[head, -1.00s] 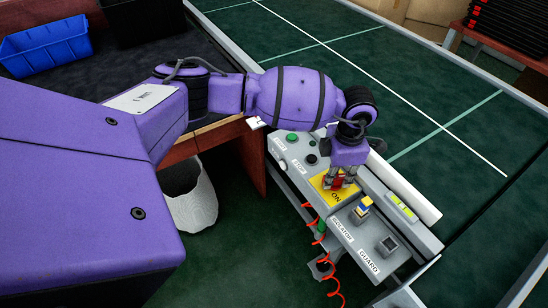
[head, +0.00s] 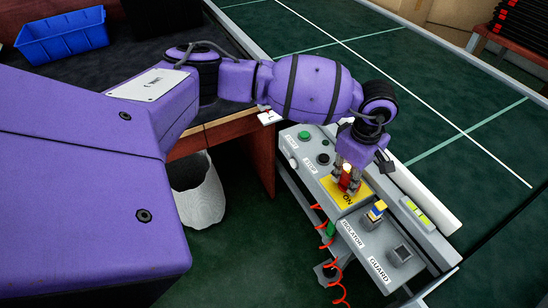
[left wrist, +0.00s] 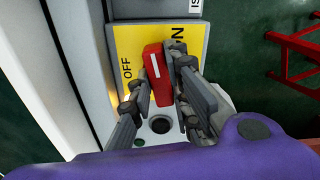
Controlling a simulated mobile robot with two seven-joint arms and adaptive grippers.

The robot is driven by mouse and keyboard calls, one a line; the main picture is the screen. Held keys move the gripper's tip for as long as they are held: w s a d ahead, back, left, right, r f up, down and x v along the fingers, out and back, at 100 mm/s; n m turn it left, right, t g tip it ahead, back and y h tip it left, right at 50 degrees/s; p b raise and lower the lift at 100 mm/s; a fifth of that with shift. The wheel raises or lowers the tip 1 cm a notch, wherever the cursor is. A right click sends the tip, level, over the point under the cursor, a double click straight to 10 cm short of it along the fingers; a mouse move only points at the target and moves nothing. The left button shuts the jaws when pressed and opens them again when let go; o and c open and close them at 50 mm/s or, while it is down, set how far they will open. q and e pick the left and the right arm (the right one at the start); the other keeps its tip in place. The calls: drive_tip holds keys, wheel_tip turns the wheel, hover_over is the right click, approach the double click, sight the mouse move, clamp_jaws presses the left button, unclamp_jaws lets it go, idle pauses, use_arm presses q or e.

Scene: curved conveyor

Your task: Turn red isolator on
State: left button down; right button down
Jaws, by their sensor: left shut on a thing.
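The red isolator handle (head: 345,179) stands on a yellow plate (head: 361,191) on the grey control panel. In the left wrist view, the red handle (left wrist: 157,72) has a white line and sits between the OFF label (left wrist: 127,68) and the ON label (left wrist: 178,36), slightly tilted. My left gripper (head: 347,183) is over the plate from above, shut on the handle. In the left wrist view, its fingers (left wrist: 155,85) lie either side of the handle, and the right finger partly covers the ON label. My right gripper is not in view.
The panel also carries a green button (head: 304,135), a black button (head: 323,158), a blue-yellow switch (head: 376,211) and a square guard socket (head: 401,254). A red coiled cable (head: 328,240) hangs in front. The green conveyor (head: 440,110) lies behind. A blue bin (head: 62,38) stands at upper left.

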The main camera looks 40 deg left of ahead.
sight(350, 178)
use_arm(q)
drive_tip(key=shift+w+d+r+m+b, duration=0.1)
drive_tip(key=shift+m+b, duration=0.1)
drive_tip(key=shift+m, duration=0.4)
drive_tip(key=shift+w+r+m+b, duration=0.1)
drive_tip(key=shift+m+b, duration=0.05)
drive_tip(key=shift+m, duration=0.45)
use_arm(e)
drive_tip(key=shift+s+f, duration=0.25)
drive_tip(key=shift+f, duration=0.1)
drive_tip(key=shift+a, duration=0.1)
use_arm(q)
drive_tip(key=c, duration=1.7)
unclamp_jaws()
drive_tip(key=shift+c, duration=0.2)
drive_tip(key=shift+o, duration=0.5)
drive_tip(key=shift+s, duration=0.1)
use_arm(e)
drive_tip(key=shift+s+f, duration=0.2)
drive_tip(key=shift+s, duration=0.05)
use_arm(q)
drive_tip(key=shift+r, duration=0.2)
wheel_tip(350, 178, up, 12)
drive_tip(key=shift+f, duration=0.2)
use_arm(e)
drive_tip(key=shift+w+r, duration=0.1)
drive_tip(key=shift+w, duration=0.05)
